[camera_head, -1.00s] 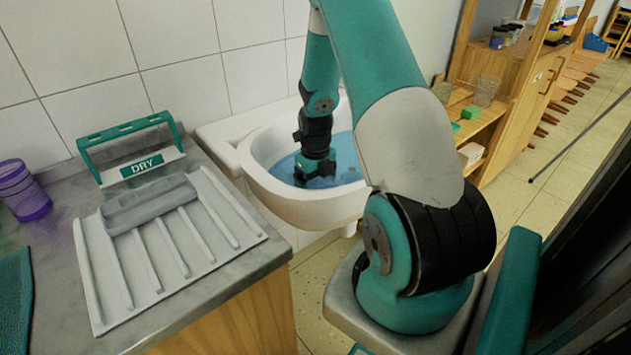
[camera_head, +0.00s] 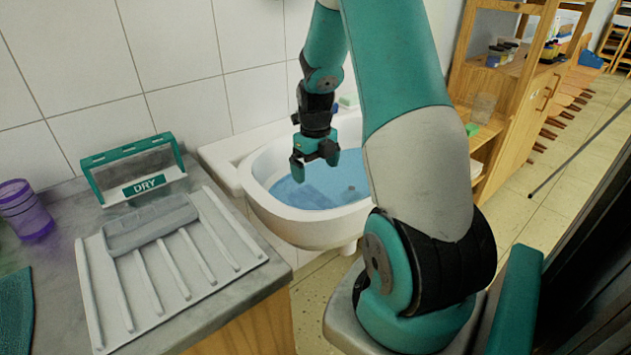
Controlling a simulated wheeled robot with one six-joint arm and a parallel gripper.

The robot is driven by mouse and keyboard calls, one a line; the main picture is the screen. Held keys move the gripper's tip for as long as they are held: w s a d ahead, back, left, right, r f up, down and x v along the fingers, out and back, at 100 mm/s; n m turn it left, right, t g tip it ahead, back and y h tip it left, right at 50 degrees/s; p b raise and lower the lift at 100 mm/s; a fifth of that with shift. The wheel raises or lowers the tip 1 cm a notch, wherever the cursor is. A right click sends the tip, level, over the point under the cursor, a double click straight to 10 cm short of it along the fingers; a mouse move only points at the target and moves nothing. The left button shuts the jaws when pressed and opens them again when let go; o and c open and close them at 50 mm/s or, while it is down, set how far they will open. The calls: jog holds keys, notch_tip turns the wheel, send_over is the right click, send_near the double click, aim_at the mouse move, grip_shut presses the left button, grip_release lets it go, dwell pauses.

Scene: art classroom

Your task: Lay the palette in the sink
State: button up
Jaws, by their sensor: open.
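The white sink (camera_head: 262,205) is against the tiled wall and holds blue water. My gripper (camera_head: 315,173) is open above the basin, its fingers pointing down and clear of the water, with nothing seen between them. A faint, flat bluish shape (camera_head: 306,196) lies in the basin below the gripper; it may be the palette, but its outline is too blurred to be sure. No other palette is plain in view. My upper arm hides the right part of the sink.
A grey counter (camera_head: 232,302) stands left of the sink, bearing a ribbed drying board (camera_head: 128,322), a green rack marked DRY (camera_head: 147,186), and a purple cup (camera_head: 24,209). A wooden shelf unit (camera_head: 515,115) stands to the right, with open floor before it.

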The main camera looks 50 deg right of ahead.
jog(key=a+r+n+y, duration=0.1)
jog(key=a+r+n, duration=0.3)
jog(key=a+n, duration=0.35)
jog(key=a+r+n+t, duration=0.1)
jog(key=a+r+n, duration=0.3)
jog(key=a+n, duration=0.35)
jog(key=a+r+n+y, duration=0.1)
jog(key=a+r+n, duration=0.3)
jog(key=a+n, duration=0.35)
jog(key=s+a+r+n+y, duration=0.1)
jog(key=s+a+r+n, duration=0.1)
jog(key=s+a+n, duration=0.5)
jog(key=s+a+r+n+g+y, duration=0.1)
jog(key=s+a+r+n, duration=0.2)
jog(key=s+a+n, duration=0.5)
jog(key=a+n, duration=0.1)
jog(key=n, duration=0.7)
jog(key=shift+s+r+n, duration=0.1)
jog(key=shift+n, duration=0.15)
notch_tip(320, 180, up, 10)
jog(key=p, duration=1)
